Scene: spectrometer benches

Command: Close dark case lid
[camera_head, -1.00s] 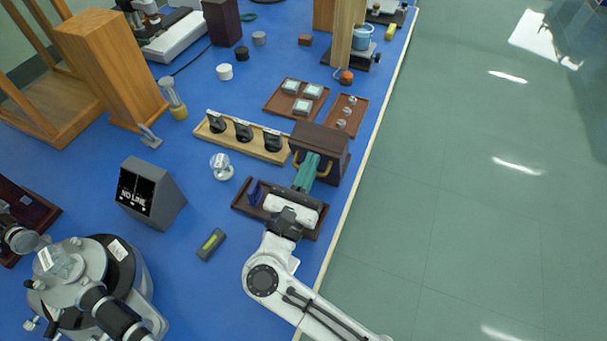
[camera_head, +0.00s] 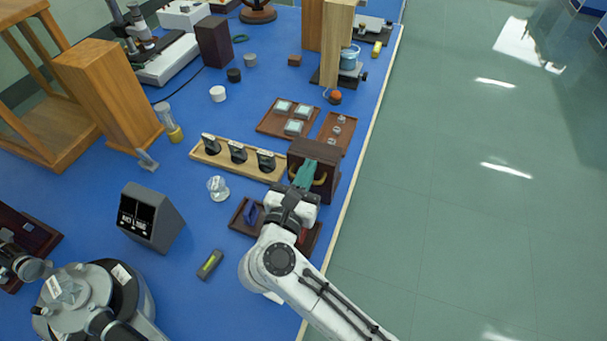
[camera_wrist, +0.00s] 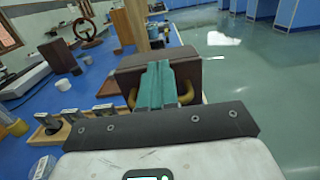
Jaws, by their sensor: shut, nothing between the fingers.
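The dark brown case (camera_head: 328,153) stands near the bench's right edge, with curved brass-coloured fittings on its near side. In the wrist view the case (camera_wrist: 130,70) lies straight ahead, its flat brown top showing on both sides of my fingers. My gripper (camera_head: 308,164) has teal fingers, pressed together and empty. The fingertips (camera_wrist: 158,64) overlap the near side and top edge of the case, between the fittings. I cannot tell whether they touch it. The fingers and arm hide part of its near side, and I cannot tell whether the lid is fully down.
A dark tray (camera_head: 237,224) with a purple piece lies partly under my arm. A wooden rack (camera_head: 212,158) with several black holders stands just left of the case. Brown trays (camera_head: 268,123) lie behind it. Open floor (camera_head: 450,210) is right of the bench.

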